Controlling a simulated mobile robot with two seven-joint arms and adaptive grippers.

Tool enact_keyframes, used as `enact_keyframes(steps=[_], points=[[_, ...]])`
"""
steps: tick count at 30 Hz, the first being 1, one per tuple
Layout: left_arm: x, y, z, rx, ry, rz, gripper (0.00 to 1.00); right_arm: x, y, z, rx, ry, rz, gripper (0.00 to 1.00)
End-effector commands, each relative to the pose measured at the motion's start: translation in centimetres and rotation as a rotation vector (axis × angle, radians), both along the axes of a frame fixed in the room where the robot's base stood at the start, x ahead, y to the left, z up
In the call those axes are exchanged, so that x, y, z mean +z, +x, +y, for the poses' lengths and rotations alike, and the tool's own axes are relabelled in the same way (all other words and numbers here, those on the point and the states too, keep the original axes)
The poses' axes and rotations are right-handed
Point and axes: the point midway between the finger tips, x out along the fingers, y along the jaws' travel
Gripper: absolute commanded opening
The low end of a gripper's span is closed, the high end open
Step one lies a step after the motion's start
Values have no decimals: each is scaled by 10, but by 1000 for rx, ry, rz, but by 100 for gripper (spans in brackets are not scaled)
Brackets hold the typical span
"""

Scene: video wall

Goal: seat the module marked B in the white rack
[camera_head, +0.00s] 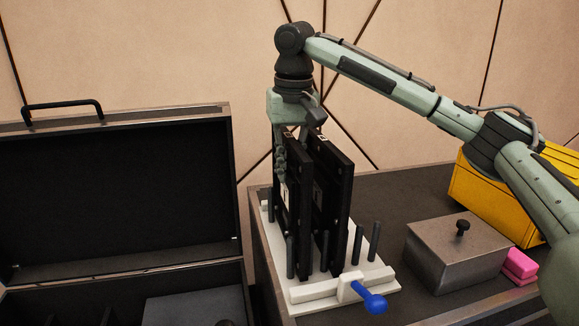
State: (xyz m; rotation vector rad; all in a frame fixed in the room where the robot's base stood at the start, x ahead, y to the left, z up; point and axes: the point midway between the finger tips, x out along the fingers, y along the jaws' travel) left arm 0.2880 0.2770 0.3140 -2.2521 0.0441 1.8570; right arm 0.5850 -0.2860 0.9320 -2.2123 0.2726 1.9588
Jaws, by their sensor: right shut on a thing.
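The white rack (300,291) stands on the dark table at its left end, with dark upright posts and a blue-knobbed lever (371,301) at its front. Two thin black modules stand upright side by side among the posts: a left module (292,215) and a right module (332,185). Each has a small pale label, but I cannot read a letter on either. My right gripper (281,158) comes down from above and is shut on the left module near its upper left edge. Whether that module's bottom touches the rack is hard to tell. My left gripper is out of view.
An open black case (120,195) stands at the left with its lid up. Right of the rack are a grey metal box with a black knob (455,255), pink blocks (520,265) and a yellow case (490,198). The table behind the metal box is clear.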

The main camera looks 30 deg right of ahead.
Motion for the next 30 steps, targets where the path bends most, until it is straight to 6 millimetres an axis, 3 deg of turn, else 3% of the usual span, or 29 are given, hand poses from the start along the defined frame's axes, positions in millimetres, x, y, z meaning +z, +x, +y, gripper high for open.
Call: enact_keyframes(steps=[30], points=[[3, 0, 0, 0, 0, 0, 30, -8, 0, 0, 0, 0, -3, 0]])
